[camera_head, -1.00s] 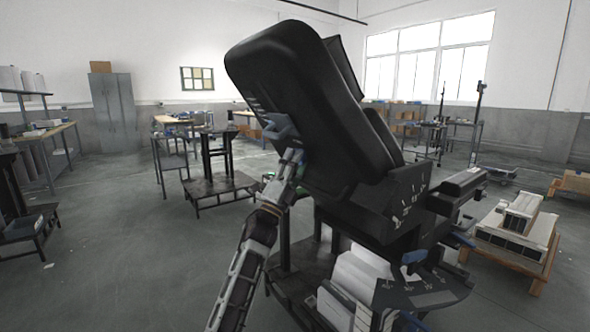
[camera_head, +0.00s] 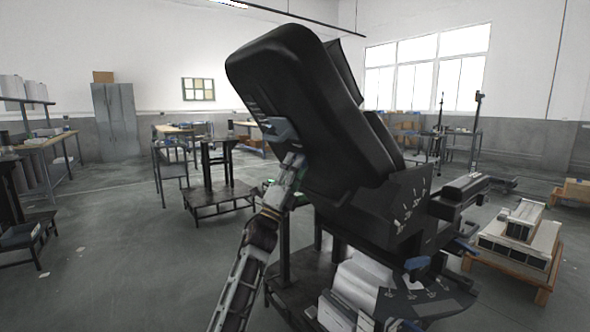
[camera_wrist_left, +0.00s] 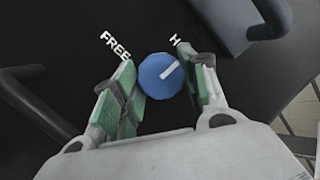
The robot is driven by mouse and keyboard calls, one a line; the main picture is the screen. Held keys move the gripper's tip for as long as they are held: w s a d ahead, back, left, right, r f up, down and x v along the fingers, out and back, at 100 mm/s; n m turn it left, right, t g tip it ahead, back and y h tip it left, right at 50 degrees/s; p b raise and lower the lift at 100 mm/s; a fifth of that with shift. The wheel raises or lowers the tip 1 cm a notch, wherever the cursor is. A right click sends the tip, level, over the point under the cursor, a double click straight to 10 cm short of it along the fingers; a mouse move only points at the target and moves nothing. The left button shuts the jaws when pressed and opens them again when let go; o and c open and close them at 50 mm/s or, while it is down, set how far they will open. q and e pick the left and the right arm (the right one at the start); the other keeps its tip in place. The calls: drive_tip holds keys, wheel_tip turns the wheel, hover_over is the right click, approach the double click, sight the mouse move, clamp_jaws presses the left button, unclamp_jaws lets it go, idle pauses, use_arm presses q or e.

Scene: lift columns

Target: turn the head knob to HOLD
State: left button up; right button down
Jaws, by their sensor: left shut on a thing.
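The head (camera_head: 300,105) is a large black tilted housing on a black lift column. The head knob (camera_wrist_left: 160,76) is a round blue knob with a white pointer line, seen in the left wrist view. The line points up and right, towards a label (camera_wrist_left: 175,40) starting with H, whose rest is hidden behind a finger. The FREE label (camera_wrist_left: 115,46) is up and left of the knob. My left gripper (camera_wrist_left: 162,88) is shut on the knob, one green-padded finger on each side. In the head view my left gripper (camera_head: 292,160) is against the housing; the knob is not discernible there.
A black handle (camera_wrist_left: 30,105) lies left of the gripper in the wrist view, and a grey part (camera_wrist_left: 245,20) stands upper right. In the head view, a pallet with pale parts (camera_head: 520,240) is at right. Open floor (camera_head: 130,250) lies left of my arm.

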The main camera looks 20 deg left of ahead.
use_arm(q)
drive_tip(key=shift+f, duration=0.1)
drive_tip(key=o, duration=1)
drive_tip(key=shift+o, duration=0.2)
drive_tip(key=v, duration=1.2)
idle(0.5)
